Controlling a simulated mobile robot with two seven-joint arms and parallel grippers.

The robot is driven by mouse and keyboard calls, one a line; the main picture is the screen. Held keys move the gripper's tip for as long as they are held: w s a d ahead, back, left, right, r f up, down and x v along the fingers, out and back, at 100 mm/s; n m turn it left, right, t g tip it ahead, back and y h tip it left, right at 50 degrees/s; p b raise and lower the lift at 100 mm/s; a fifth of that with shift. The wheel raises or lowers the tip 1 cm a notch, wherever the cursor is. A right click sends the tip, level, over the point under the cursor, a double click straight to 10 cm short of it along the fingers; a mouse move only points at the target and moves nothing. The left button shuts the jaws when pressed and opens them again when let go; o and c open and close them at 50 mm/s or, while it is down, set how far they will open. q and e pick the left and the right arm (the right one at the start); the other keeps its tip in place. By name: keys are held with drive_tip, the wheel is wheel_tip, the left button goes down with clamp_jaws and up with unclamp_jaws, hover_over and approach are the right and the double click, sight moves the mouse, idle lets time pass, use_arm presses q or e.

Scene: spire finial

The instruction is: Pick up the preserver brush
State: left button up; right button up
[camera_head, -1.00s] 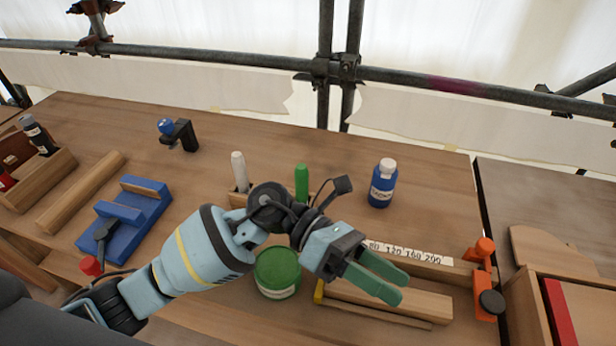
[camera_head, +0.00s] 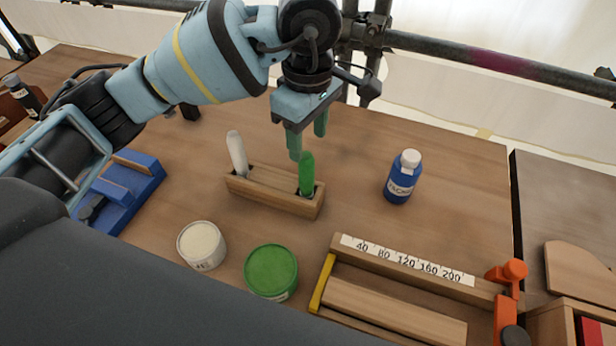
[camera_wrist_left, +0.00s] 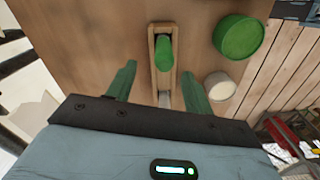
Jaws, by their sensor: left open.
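Two brushes stand handle-up in a wooden holder (camera_head: 272,200), one with a green handle (camera_head: 307,174) at its right end and one with a white handle (camera_head: 237,153) at its left end. I cannot read which one is labelled preserver. My left gripper (camera_head: 308,143) is open, pointing down just above the green handle. In the left wrist view, the green handle (camera_wrist_left: 164,52) lies ahead, in line with the gap between the fingers (camera_wrist_left: 157,75), with no visible contact. The holder (camera_wrist_left: 153,82) shows there too, and the white handle is mostly hidden. My right gripper is not in view.
A green-lidded tin (camera_head: 271,271) and a white-lidded tin (camera_head: 202,245) stand in front of the holder. A blue bottle (camera_head: 403,178) stands to its right. A wooden jig with a number scale (camera_head: 408,260) is at front right; a blue fixture (camera_head: 128,186) is at left.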

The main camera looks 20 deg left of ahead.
sight(306, 167)
use_arm(q)
drive_tip(key=shift+s+a+f+p, duration=0.1)
drive_tip(key=shift+s+f+p, duration=0.1)
drive_tip(key=shift+f, duration=1.75)
drive_tip(key=shift+s+f+p, duration=0.1)
drive_tip(key=shift+f+p, duration=0.1)
drive_tip(key=shift+f, duration=1.75)
drive_tip(key=c, duration=1.1)
drive_tip(key=shift+r, duration=0.15)
